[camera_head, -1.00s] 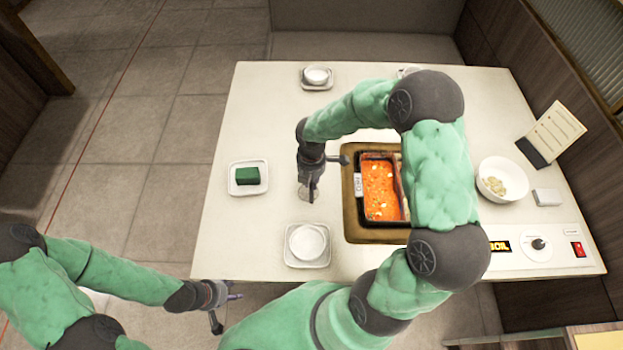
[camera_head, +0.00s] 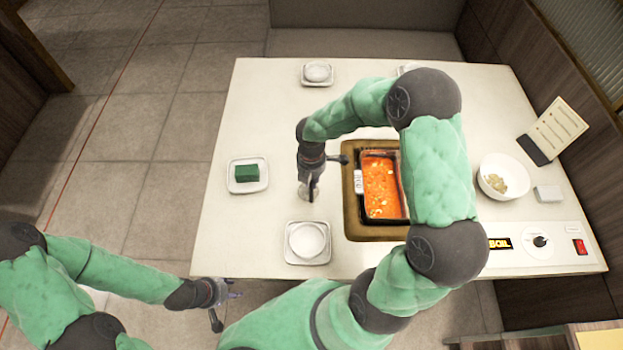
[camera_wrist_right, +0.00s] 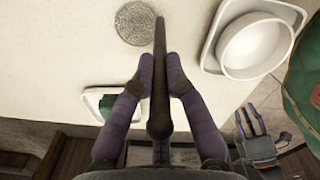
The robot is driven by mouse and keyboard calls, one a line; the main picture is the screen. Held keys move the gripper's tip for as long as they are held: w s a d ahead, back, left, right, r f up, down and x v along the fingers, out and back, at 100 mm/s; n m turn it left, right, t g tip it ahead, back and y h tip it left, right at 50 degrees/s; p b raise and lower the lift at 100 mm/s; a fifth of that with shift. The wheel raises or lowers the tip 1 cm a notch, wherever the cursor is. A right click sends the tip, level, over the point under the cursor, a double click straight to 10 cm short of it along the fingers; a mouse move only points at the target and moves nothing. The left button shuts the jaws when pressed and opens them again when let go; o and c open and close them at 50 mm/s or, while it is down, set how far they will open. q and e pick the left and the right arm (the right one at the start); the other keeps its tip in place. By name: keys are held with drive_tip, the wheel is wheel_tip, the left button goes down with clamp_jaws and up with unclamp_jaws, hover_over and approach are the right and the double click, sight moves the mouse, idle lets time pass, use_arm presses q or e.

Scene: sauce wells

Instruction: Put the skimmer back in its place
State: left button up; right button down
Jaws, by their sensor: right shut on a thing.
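The skimmer's dark handle (camera_wrist_right: 160,75) stands between the fingers of my right gripper (camera_wrist_right: 155,75), which is shut on it. Its round mesh head (camera_wrist_right: 135,22) shows beyond the fingertips over the white table in the right wrist view; I cannot tell whether it touches the table. In the head view my right gripper (camera_head: 309,190) is left of the pot (camera_head: 358,205) of red broth, above the small plate with a bowl. My left gripper (camera_head: 232,294) is off the table's front left edge, open and empty; it also shows in the right wrist view (camera_wrist_right: 252,118).
A white plate with a green block (camera_head: 247,173) is at the left. A plate with a white bowl (camera_head: 308,240) is at the front.

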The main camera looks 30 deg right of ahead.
drive_tip(key=shift+f, duration=0.1)
drive_tip(key=c, duration=1.2)
unclamp_jaws()
drive_tip(key=o, duration=0.8)
drive_tip(key=shift+r+p, duration=4.95)
drive_tip(key=shift+r, duration=0.65)
drive_tip(key=shift+f, duration=0.1)
